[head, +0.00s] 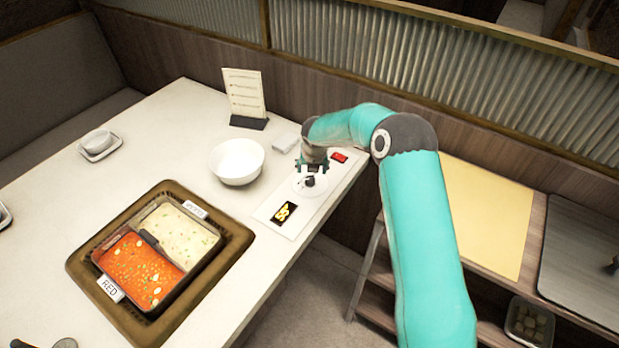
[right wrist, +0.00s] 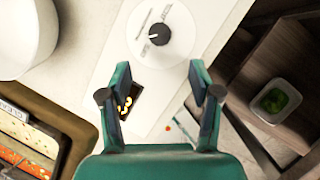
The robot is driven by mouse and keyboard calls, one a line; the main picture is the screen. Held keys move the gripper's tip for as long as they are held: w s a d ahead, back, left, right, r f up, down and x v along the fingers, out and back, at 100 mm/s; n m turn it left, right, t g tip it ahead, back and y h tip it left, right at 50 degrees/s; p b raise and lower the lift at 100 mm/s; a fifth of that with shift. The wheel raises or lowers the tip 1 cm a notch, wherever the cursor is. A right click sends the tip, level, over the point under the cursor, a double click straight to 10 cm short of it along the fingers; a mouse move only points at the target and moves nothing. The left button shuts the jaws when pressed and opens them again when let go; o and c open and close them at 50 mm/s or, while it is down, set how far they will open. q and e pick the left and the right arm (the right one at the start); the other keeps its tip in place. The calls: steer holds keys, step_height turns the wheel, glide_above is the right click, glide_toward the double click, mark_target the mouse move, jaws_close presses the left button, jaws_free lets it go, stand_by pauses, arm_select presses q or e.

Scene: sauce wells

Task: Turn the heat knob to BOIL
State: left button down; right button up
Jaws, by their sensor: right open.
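The heat knob is a small black knob (head: 310,182) on a white round dial, set in a pale panel near the table's right edge. In the right wrist view the knob (right wrist: 158,34) sits beyond the fingertips, with small dark print on the dial (right wrist: 180,48) that I cannot read. My right gripper (head: 313,165) hangs just above and behind the knob in the head view. Its two fingers (right wrist: 159,70) are spread and empty, apart from the knob in the wrist view. A black display (head: 284,212) with a yellow symbol lies on the same panel. My left gripper is not seen.
A white bowl (head: 237,162) stands left of the panel. A menu stand (head: 245,96) and a red item (head: 338,157) are nearby. A two-part pot of red and pale soup sits in a brown frame (head: 235,240). A shelf cart (head: 480,205) stands at right.

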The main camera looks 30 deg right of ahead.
mark_target(310, 180)
steer(key=p+x, duration=0.1)
steer(key=x, duration=0.9)
steer(key=shift+f+p, duration=0.1)
steer(key=shift+p, duration=0.3)
steer(key=c, duration=1.1)
steer(key=m+b, duration=0.1)
steer(key=b, duration=0.1)
steer(key=m+b, duration=0.1)
steer(key=b, duration=0.1)
steer(key=shift+w+f+h+b, duration=0.15)
steer(key=shift+f+h+b, duration=0.15)
steer(key=shift+f+b, duration=0.1)
steer(key=shift+c, duration=0.2)
steer(key=shift+a+r+m+g+b, duration=0.1)
steer(key=shift+r+m+g+b, duration=0.05)
steer(key=shift+m+g+b, duration=0.2)
steer(key=shift+r, duration=0.1)
steer(key=shift+r+m, duration=0.15)
steer(key=shift+m, duration=0.1)
